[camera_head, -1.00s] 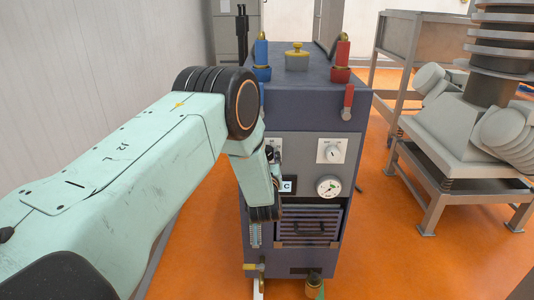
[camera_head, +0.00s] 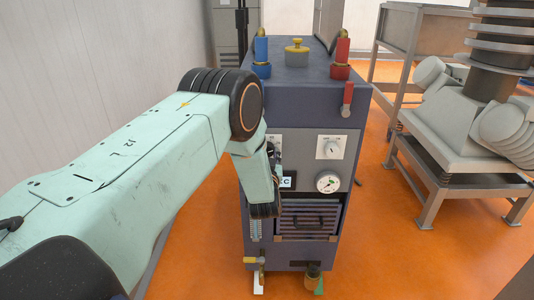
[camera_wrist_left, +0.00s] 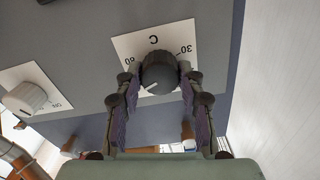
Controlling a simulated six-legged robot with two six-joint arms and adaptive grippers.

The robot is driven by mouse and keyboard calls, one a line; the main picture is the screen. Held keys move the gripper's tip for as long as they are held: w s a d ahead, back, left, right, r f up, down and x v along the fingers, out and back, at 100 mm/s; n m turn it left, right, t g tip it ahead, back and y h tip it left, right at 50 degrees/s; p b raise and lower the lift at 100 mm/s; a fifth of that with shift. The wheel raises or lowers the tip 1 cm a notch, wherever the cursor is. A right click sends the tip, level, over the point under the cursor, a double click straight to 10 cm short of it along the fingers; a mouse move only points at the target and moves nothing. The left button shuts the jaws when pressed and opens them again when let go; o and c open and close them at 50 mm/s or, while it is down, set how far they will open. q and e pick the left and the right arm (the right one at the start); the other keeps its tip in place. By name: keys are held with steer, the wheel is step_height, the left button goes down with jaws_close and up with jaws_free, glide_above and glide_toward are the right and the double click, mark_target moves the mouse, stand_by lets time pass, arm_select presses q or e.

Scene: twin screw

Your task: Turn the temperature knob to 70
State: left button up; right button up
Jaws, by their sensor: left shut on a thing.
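The temperature knob (camera_wrist_left: 159,72) is dark and round, on a white dial plate (camera_wrist_left: 137,45) marked C, 60 and 30 in the left wrist view. A pale pointer line shows on its lower left face. My left gripper (camera_wrist_left: 159,78) is shut on the knob, one finger on each side. In the head view my left gripper (camera_head: 272,148) is at the left of the machine's front panel, and my arm hides most of the knob and its plate. My right gripper is not in view.
The blue-grey machine (camera_head: 301,100) has a second, light knob (camera_head: 332,149) on a white plate, a round gauge (camera_head: 328,182) and a grille below. A red-handled valve (camera_head: 347,95) hangs at its upper right. Grey metal equipment (camera_head: 440,150) stands to the right; orange floor lies between.

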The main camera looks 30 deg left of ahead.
arm_select(q)
steer(key=o, duration=1.2)
steer(key=shift+s+d, duration=0.1)
steer(key=v, duration=1.1)
steer(key=shift+s+d, duration=0.25)
steer(key=shift+s, duration=0.1)
